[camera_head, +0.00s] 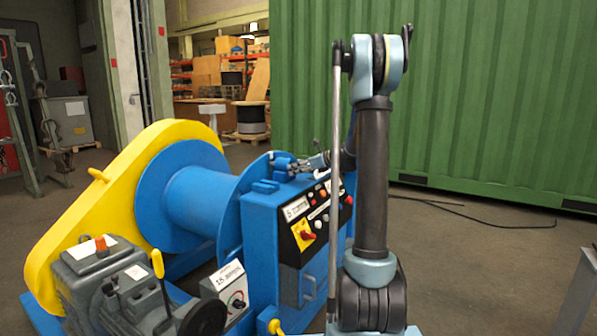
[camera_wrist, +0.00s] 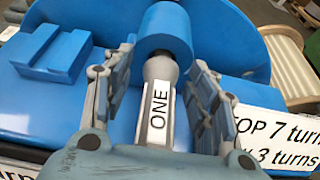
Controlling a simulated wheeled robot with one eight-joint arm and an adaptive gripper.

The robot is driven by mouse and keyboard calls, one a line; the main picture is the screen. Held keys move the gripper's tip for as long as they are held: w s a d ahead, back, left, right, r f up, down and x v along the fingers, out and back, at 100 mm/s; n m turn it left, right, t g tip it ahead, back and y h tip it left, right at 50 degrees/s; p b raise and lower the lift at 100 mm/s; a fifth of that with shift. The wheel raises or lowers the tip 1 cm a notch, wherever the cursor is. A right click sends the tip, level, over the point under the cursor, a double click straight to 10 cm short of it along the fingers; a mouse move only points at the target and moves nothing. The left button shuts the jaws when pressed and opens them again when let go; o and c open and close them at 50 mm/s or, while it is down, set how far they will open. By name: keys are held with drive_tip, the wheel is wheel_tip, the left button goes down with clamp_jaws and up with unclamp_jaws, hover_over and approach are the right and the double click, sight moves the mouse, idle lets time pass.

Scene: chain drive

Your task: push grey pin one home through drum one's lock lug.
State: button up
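Grey pin one (camera_wrist: 158,100), with a white label reading ONE, lies between my gripper's fingers in the wrist view. Its far end meets the round blue lock lug (camera_wrist: 166,28); how deep it sits inside is hidden. My gripper (camera_wrist: 162,62) has a finger on each side of the pin, with blue surface showing in the gaps, so it looks open and not clamped. In the head view my gripper (camera_head: 305,164) is small, above the control box beside the blue lug (camera_head: 283,165). Drum one (camera_head: 195,200) is blue, left of it.
The blue control box (camera_head: 262,215) with knobs stands below my gripper. A blue slotted block (camera_wrist: 52,55) lies left of the lug, and a white label plate (camera_wrist: 262,130) lies right. A yellow guard (camera_head: 90,215) and grey motor (camera_head: 100,275) are at left.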

drive_tip(key=shift+d, duration=0.1)
drive_tip(key=v, duration=1.1)
drive_tip(key=shift+s+d, duration=0.25)
drive_tip(key=shift+d, duration=0.05)
drive_tip(key=shift+r, duration=0.15)
drive_tip(key=shift+d, duration=0.1)
drive_tip(key=c, duration=0.9)
drive_tip(key=shift+d+f, duration=0.15)
drive_tip(key=shift+f, duration=0.2)
clamp_jaws()
drive_tip(key=s+d+f+n+t+y, duration=0.1)
drive_tip(key=s+d+f+t+y, duration=0.2)
drive_tip(key=d+f+y, duration=0.1)
drive_tip(key=shift+f+x, duration=0.15)
drive_tip(key=shift+x, duration=1.25)
drive_tip(key=shift+f+x, duration=0.1)
drive_tip(key=shift+x, duration=1.3)
drive_tip(key=shift+s, duration=0.1)
